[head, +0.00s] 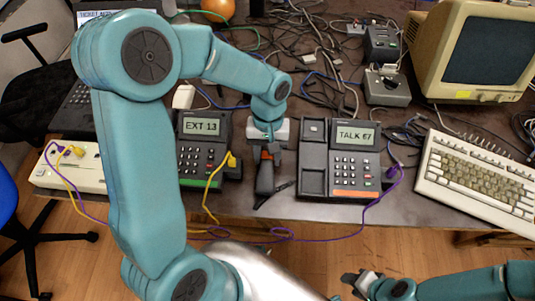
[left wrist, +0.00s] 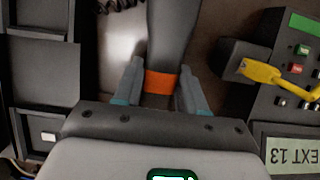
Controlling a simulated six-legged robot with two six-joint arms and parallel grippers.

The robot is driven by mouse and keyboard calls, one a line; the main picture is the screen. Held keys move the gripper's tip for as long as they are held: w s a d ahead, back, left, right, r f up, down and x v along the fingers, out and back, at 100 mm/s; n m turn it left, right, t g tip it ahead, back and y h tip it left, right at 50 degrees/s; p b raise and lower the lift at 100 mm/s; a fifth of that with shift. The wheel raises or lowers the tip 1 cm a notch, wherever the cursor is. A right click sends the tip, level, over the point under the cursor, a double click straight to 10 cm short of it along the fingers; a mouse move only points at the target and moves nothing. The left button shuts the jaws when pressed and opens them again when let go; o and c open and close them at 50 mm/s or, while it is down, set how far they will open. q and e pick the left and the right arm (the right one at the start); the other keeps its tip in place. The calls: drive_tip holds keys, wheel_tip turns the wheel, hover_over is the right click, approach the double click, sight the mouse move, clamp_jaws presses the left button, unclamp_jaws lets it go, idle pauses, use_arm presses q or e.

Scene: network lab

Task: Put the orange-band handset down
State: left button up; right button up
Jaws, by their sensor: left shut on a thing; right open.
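My left gripper (head: 267,150) is shut on a dark handset (head: 265,178) with an orange band. In the left wrist view the orange band (left wrist: 162,82) sits between the two fingers (left wrist: 160,88). The handset is between the two phones, near the table's front edge; I cannot tell whether it touches the table. The right phone (head: 343,160), showing TALK 67 and an orange strip, has an empty cradle (head: 313,157). The left phone (head: 203,140) shows EXT 13 and has a yellow-plugged cable. My right gripper (head: 358,281) is open and empty at the bottom, before the table.
A cream keyboard (head: 478,180) and a monitor (head: 478,50) stand at the right. A white box with sockets (head: 70,168) is at the left. Purple (head: 330,238) and yellow cables hang over the front edge. Tangled cables cover the table's back.

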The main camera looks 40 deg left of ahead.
use_arm(q)
drive_tip(key=shift+s, duration=0.1)
drive_tip(key=shift+f, duration=0.2)
drive_tip(key=o, duration=1.1)
drive_tip(key=shift+o, duration=0.2)
drive_tip(key=shift+r, duration=0.15)
drive_tip(key=shift+r, duration=0.25)
drive_tip(key=p+v, duration=0.1)
drive_tip(key=v, duration=1)
drive_tip(key=shift+r+p, duration=0.3)
drive_tip(key=shift+a, duration=0.15)
